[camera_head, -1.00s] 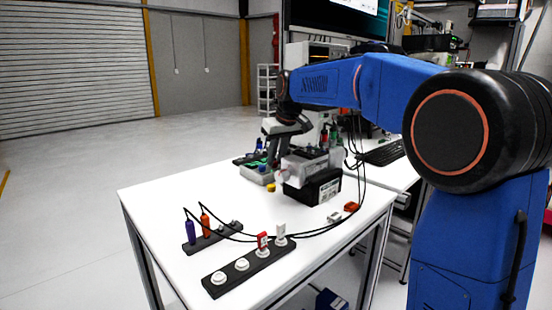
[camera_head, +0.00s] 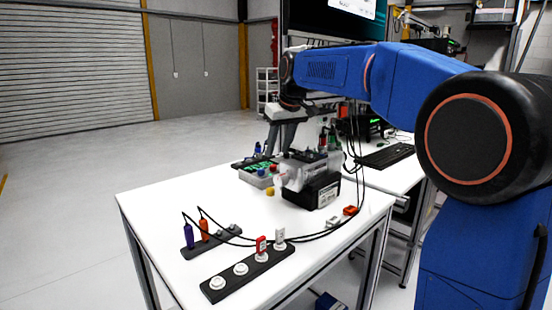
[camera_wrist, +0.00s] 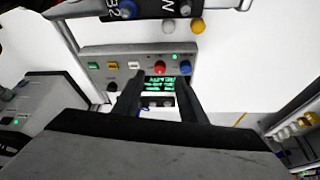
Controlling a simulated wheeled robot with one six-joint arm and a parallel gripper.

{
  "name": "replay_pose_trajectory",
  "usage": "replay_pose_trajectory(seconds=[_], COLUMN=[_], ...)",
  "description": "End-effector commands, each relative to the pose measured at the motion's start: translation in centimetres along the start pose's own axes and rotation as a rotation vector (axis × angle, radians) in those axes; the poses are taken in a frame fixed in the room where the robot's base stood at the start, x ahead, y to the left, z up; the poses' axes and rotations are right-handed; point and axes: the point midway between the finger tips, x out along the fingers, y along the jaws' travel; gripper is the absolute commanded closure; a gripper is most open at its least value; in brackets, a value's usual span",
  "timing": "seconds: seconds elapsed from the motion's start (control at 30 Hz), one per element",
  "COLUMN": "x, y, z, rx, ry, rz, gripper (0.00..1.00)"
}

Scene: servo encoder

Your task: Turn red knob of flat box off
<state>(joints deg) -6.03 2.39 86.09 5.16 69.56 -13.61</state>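The flat box (camera_wrist: 88,50) is grey and shows in the wrist view with a row of coloured controls. Its red knob (camera_wrist: 160,68) lies between a white button and a blue knob (camera_wrist: 185,66). A display with green text is partly hidden between my fingers. My gripper (camera_wrist: 158,84) is open, its two dark fingers apart with nothing between them; the red knob appears just past the fingertips. I cannot tell which way the knob is turned. In the head view the flat box (camera_head: 258,179) sits at the table's far side, and my gripper (camera_head: 279,148) is above it.
A black box (camera_head: 314,193) with grey parts on top stands right of the flat box. A yellow knob (camera_wrist: 198,26) and a white one show in the wrist view. Power strips (camera_head: 217,288) and cables lie nearer. The table's left part (camera_head: 165,195) is clear.

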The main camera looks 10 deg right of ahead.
Motion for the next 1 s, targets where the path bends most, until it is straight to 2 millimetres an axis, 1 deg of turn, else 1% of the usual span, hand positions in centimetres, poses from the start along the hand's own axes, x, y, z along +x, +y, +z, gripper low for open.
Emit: replay_pose_trajectory(seconds=[0.03,0.3,0.5,0.7,1.0], x=[-1.1,-6.5,-9.6,-11.1,-11.3], y=[0.0,0.1,0.1,0.0,0.0], z=[-0.1,-0.1,-0.1,0.0,0.0], rx=[0.000,0.001,0.001,0.000,0.000], ry=[0.003,0.003,0.002,0.000,0.000], rz=[0.001,0.001,0.001,0.000,0.000], gripper=[0.62,0.62,0.62,0.62,0.62])
